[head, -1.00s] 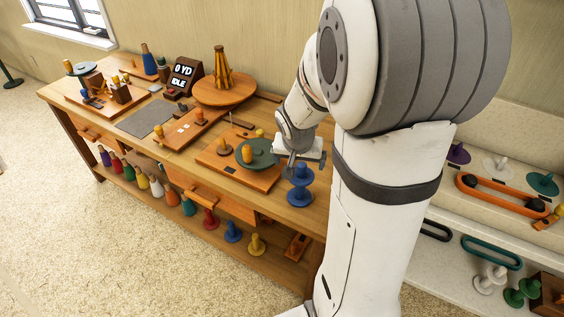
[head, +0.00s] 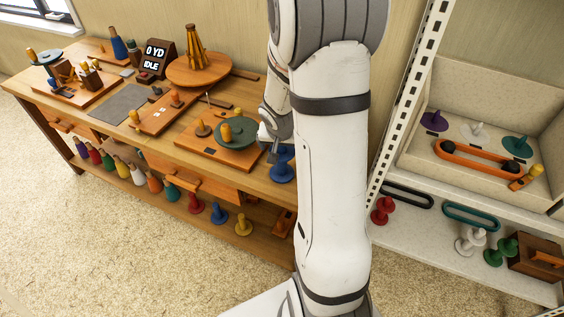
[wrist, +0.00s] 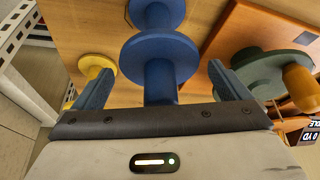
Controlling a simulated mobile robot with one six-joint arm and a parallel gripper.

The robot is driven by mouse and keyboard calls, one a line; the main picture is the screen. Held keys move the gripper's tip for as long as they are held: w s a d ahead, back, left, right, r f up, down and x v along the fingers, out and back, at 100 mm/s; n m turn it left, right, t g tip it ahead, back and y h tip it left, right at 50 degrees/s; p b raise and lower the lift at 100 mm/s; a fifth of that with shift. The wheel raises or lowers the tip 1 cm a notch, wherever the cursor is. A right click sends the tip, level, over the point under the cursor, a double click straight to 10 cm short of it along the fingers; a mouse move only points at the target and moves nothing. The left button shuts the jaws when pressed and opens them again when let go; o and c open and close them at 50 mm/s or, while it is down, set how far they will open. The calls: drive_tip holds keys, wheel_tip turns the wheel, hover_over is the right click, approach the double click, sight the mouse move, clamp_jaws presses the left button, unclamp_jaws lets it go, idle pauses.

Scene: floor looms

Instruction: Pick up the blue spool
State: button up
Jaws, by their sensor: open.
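My gripper (wrist: 160,72) is open, one finger on each side of the spool with visible gaps. In the head view my gripper (head: 276,140) is at the spool, partly hidden by my arm.
An orange board with a dark green disc (head: 236,131) and yellow peg is close beside the spool. Another blue spool (head: 218,214) stands on the lower shelf among several coloured ones. A perforated white rack post (head: 408,95) rises right of my arm.

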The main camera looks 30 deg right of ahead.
drive_tip(key=shift+c, duration=0.4)
drive_tip(key=c, duration=1.4)
drive_tip(key=shift+r, duration=0.1)
